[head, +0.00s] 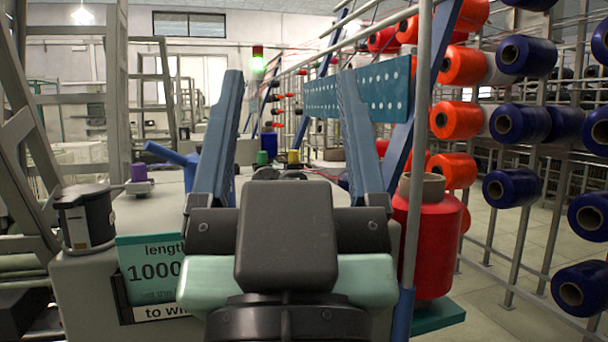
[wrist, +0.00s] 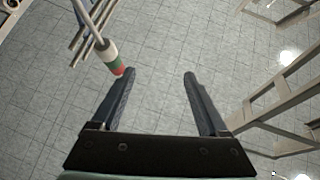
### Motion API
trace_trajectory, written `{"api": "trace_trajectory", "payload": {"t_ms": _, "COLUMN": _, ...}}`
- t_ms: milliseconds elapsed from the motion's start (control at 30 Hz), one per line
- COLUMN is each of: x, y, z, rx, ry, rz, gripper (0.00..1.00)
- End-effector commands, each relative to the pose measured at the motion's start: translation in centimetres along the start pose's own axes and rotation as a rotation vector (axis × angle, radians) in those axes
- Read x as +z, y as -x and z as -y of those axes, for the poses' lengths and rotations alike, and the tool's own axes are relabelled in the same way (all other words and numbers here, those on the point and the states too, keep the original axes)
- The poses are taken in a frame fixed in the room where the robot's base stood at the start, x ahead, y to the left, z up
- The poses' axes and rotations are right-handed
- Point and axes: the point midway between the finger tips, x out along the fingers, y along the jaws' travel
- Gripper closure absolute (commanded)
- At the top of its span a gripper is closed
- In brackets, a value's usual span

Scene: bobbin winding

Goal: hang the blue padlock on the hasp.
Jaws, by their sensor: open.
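My gripper (head: 290,75) is open in the middle of the head view, its two blue-grey fingers pointing up and apart. In the wrist view my gripper (wrist: 159,73) also shows open, with nothing between the fingers. I cannot make out a blue padlock or a hasp in either view. A blue bar-like part (head: 168,153) shows just left of the left finger in the head view; I cannot tell what it belongs to. My gripper and wrist hide much of the machine behind them.
A grey machine body (head: 90,290) carries a dark canister (head: 85,218), a purple piece (head: 139,172) and a "length 1000" sign (head: 150,270). A red yarn cone (head: 432,240) stands right. A rack of orange and blue bobbins (head: 520,125) fills the right. A signal lamp (wrist: 115,60) shows near the left finger.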

Motion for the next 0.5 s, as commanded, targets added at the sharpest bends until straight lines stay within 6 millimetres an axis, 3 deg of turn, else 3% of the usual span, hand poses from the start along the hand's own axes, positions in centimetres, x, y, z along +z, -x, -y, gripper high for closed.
{"api": "trace_trajectory", "payload": {"t_ms": 33, "x": -1.8, "y": -2.3, "z": 0.0, "rx": 0.0, "ry": 0.0, "rz": 0.018, "gripper": 0.22}}
{"api": "trace_trajectory", "payload": {"t_ms": 100, "x": -2.4, "y": -3.8, "z": 0.0, "rx": 0.0, "ry": 0.0, "rz": 0.045, "gripper": 0.22}}
{"api": "trace_trajectory", "payload": {"t_ms": 500, "x": -3.4, "y": -11.3, "z": 0.0, "rx": -0.001, "ry": -0.002, "rz": 0.28, "gripper": 0.22}}
